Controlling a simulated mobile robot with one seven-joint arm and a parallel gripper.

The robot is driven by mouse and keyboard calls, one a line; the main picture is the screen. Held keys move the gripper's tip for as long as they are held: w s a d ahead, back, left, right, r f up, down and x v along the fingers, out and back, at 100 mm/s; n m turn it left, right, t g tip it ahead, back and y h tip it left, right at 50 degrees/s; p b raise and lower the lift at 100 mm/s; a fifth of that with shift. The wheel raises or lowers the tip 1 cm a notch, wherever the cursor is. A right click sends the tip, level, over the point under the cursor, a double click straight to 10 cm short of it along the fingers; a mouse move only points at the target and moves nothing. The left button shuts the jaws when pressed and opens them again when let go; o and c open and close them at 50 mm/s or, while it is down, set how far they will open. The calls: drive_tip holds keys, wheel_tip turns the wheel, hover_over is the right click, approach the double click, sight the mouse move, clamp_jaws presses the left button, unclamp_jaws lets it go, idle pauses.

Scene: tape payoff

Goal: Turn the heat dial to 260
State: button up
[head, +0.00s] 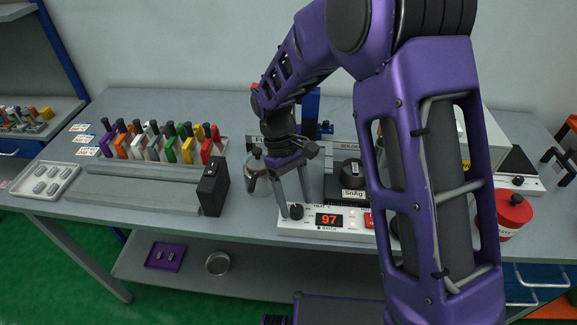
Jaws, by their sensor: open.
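The heat dial (296,212) is a small black knob on the front of a white soldering unit (300,228), left of a display (329,220) that reads 97 in red. My gripper (293,206) points down at the dial, its two grey fingers apart, one on each side of the knob in this view. I cannot tell whether the fingers touch it. The dial's markings are too small to read. My purple arm hides the right part of the unit.
A black block labelled SnAg (352,188) sits on the unit behind the display. A glass jar (257,175) stands close left of my gripper, with a black box (213,187) further left. A red canister (512,214) stands at the right. Coloured tools fill a rack at the back left.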

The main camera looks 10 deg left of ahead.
drive_tip(key=v, duration=1.6)
drive_tip(key=shift+r, duration=0.15)
